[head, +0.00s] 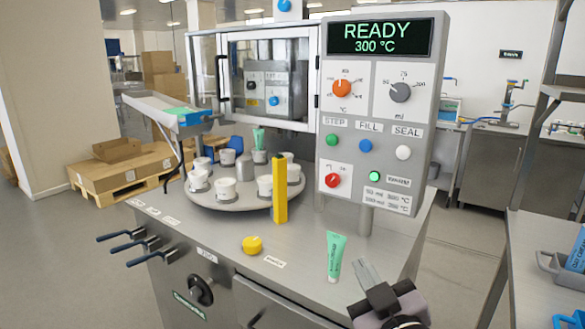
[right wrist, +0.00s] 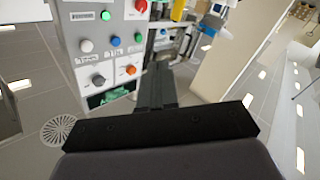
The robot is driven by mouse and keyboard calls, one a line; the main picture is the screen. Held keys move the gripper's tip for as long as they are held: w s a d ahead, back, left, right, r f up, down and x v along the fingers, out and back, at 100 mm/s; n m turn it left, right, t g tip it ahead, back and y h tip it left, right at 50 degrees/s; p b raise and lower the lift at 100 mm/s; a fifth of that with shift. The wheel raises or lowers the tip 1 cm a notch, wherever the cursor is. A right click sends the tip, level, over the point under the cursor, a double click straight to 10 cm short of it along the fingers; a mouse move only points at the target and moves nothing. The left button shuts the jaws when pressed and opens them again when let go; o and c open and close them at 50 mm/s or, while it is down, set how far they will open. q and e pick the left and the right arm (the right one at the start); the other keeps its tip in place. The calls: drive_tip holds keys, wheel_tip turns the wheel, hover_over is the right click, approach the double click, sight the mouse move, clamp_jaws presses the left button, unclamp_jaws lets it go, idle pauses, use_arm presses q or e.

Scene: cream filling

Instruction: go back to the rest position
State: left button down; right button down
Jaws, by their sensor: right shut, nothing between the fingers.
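My right gripper (head: 368,275) is at the lower right of the head view, shut and empty, by the front right part of the machine's steel top. It also shows in the right wrist view (right wrist: 157,85), its dark fingers together in front of the control panel (head: 375,110). The panel screen reads READY and 300 °C. My left gripper is not in view.
A round turntable (head: 228,201) carries several white cups and one green tube. A yellow post (head: 280,190) and a yellow knob (head: 252,245) stand in front of it. A side table (head: 540,285) with a grey tray is at the right. Open floor lies between table and machine.

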drive_tip(key=s+d+f+m+g, duration=0.1)
drive_tip(key=s+d+f+g, duration=0.15)
drive_tip(key=f, duration=0.65)
drive_tip(key=s+d+f+m+g, duration=0.15)
drive_tip(key=s+f, duration=0.25)
drive_tip(key=f, duration=0.5)
drive_tip(key=s+d+f+m+g+h+p, duration=0.1)
drive_tip(key=s+d+f, duration=0.4)
drive_tip(key=s+f, duration=0.9)
drive_tip(key=m+g, duration=0.1)
drive_tip(key=g, duration=0.1)
drive_tip(key=shift+f+g, duration=0.15)
drive_tip(key=shift+g, duration=0.25)
